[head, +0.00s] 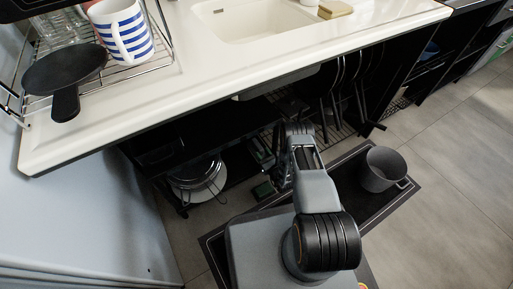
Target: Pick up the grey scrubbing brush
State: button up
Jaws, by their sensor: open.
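I cannot make out a grey scrubbing brush in the head view. A small tan block-like item (334,9) lies by the sink at the top edge; I cannot tell what it is. My gripper (284,174) is at the end of my folded arm, below the counter's front edge. It is open, small and dark against the shelf, and partly hidden by my arm. I see nothing held in it.
The white counter (200,85) holds a sink (250,22). A rack at left holds a striped mug (124,32) and black pan-like utensil (62,72). Below are dark shelves with metal pots (197,178).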

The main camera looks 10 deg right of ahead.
jog(key=c, duration=0.7)
grip_shut()
jog(key=shift+r, duration=0.1)
